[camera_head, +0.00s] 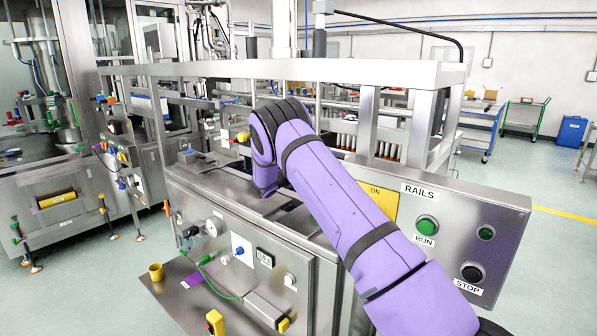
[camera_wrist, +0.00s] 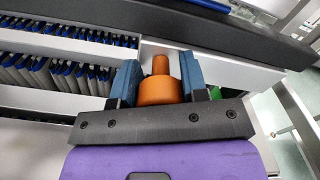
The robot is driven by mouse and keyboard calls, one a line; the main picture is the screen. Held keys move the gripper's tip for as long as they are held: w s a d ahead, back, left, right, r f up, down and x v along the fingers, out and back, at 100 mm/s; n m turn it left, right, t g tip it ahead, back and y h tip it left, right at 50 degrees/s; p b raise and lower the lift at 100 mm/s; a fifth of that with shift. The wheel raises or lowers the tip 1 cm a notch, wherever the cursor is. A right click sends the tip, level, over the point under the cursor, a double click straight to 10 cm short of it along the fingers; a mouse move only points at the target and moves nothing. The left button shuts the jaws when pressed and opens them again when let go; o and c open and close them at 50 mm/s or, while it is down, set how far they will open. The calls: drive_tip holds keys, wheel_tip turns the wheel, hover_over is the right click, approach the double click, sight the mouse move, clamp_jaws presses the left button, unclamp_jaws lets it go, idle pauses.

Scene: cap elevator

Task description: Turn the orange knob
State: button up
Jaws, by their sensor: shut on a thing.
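The orange knob (camera_wrist: 160,90) shows in the wrist view as a round orange body with a narrower stem-like part at its far end. My gripper (camera_wrist: 160,66) has its two blue fingers on either side of the knob, shut on it. The near part of the knob is hidden behind the dark gripper body. In the head view my purple arm reaches over the machine, and both the knob and the gripper's fingers are hidden.
In the wrist view, rows of blue-topped parts (camera_wrist: 55,70) lie left of the gripper, and a dark bar (camera_wrist: 230,45) runs beyond it. In the head view a metal frame (camera_head: 280,69) crosses above the machine. The RAILS panel (camera_head: 455,225) has green RUN and black STOP buttons.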

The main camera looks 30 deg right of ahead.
drive_tip(key=n, duration=1.3)
drive_tip(key=shift+w+a+f, duration=0.1)
drive_tip(key=shift+f, duration=0.2)
idle(0.4)
drive_tip(key=o, duration=0.9)
drive_tip(key=v, duration=1)
drive_tip(key=shift+a+r, duration=0.1)
drive_tip(key=shift+a, duration=0.25)
drive_tip(key=shift+a, duration=0.1)
